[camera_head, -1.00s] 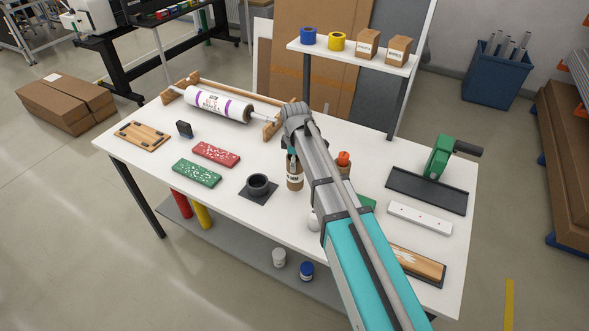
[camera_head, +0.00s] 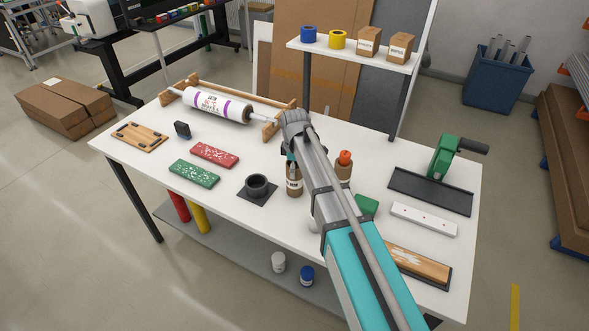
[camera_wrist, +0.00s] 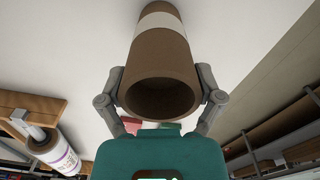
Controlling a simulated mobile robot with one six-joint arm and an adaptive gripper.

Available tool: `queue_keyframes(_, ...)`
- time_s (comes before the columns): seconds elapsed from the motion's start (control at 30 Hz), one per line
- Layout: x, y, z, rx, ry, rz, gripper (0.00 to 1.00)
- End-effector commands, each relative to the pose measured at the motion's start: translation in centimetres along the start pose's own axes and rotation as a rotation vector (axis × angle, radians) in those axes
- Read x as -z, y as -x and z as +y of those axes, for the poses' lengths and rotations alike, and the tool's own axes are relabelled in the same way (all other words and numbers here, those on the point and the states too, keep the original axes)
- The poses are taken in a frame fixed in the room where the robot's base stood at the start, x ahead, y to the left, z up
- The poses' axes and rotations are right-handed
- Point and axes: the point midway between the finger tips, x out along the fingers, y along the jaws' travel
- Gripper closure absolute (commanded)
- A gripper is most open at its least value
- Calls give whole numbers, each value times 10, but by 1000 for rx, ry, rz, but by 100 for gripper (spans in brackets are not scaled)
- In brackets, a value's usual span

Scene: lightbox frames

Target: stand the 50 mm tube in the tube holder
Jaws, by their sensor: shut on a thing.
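The 50 mm tube is a brown cardboard tube (camera_head: 294,186) with a white label, roughly upright right of the tube holder in the head view. In the wrist view the tube (camera_wrist: 160,55) shows its hollow open end between the fingers. My gripper (camera_wrist: 160,92) is shut on the tube, one finger on each side. In the head view my arm hides most of the gripper. The tube holder is a black ring (camera_head: 257,183) on a dark square base, empty. The tube is beside the holder, apart from it; I cannot tell whether it touches the table.
A brown tube-like item (camera_head: 343,172) with an orange top stands just right of my arm. Red (camera_head: 214,155) and green (camera_head: 194,173) speckled blocks lie left of the holder. A wrapped roll on a wooden rack (camera_head: 217,105) lies behind. White table (camera_head: 225,205) is clear in front of the holder.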

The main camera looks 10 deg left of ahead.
Motion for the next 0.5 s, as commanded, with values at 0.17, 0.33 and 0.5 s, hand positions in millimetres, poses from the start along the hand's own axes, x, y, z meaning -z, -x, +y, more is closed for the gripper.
queue_keyframes(0.17,0,-4,0,0,0,0,76)
queue_keyframes(0.33,0,-3,0,0,0,0,0)
queue_keyframes(0.5,0,-3,0,0,0,0,0)
